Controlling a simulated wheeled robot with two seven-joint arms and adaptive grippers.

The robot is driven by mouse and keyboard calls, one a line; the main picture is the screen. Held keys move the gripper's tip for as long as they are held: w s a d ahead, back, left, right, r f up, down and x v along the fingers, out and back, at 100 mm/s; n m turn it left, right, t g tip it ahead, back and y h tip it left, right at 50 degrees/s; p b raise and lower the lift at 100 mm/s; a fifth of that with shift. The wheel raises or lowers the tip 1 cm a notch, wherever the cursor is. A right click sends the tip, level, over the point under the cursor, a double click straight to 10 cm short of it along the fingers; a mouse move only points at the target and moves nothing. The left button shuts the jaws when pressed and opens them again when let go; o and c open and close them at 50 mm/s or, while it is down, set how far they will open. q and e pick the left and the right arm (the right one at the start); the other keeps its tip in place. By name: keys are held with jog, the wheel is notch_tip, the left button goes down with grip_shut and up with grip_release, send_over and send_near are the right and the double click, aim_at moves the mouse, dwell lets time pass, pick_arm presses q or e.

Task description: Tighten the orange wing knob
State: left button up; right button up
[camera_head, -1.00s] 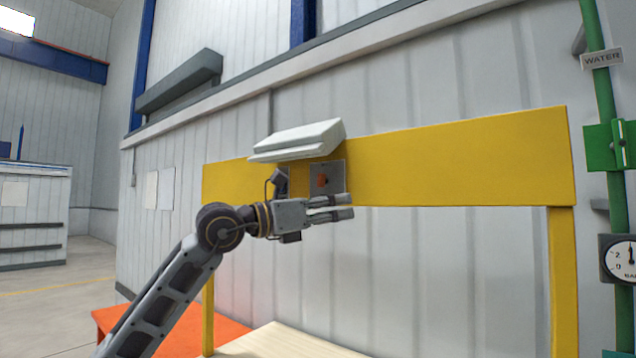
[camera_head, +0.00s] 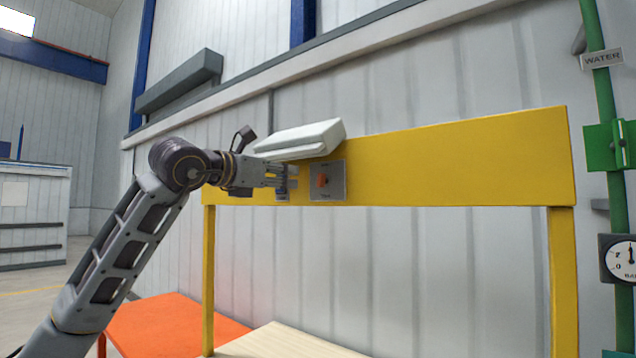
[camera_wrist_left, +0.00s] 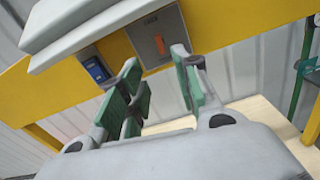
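The orange wing knob (camera_head: 322,181) sits on a grey square plate (camera_head: 339,168) on the yellow board. In the left wrist view the knob (camera_wrist_left: 159,45) stands nearly upright, beyond and between the fingers. My left gripper (camera_head: 292,180) is in front of the board, just left of the plate. In the left wrist view its green-padded fingers (camera_wrist_left: 163,92) are spread apart with nothing between them. The fingers look apart from the knob. My right gripper is in neither view.
A pale sloped hood (camera_head: 305,137) juts out above the plate. A small blue switch (camera_wrist_left: 96,69) is left of the plate. The yellow board (camera_head: 450,165) is bare to the right. A pale wooden top (camera_head: 280,343) and an orange surface (camera_head: 165,325) lie below.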

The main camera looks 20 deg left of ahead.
pick_arm(q)
jog(key=shift+w+d, duration=0.1)
jog(key=shift+w, duration=0.05)
jog(key=p, duration=0.3)
send_near(318, 181)
jog(key=x, duration=0.5)
jog(key=shift+r, duration=0.1)
jog(key=p+x, duration=0.1)
jog(key=x, duration=0.2)
jog(key=shift+w+d, duration=0.2)
jog(key=shift+w, duration=0.15)
jog(key=shift+w+d, duration=0.2)
jog(key=shift+w, duration=0.3)
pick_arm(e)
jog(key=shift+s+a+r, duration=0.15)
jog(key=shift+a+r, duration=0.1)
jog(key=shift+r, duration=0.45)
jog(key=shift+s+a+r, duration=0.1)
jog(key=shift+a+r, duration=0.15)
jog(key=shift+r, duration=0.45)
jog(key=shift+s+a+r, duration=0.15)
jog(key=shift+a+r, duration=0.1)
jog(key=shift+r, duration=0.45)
pick_arm(q)
jog(key=c, duration=0.7)
grip_shut()
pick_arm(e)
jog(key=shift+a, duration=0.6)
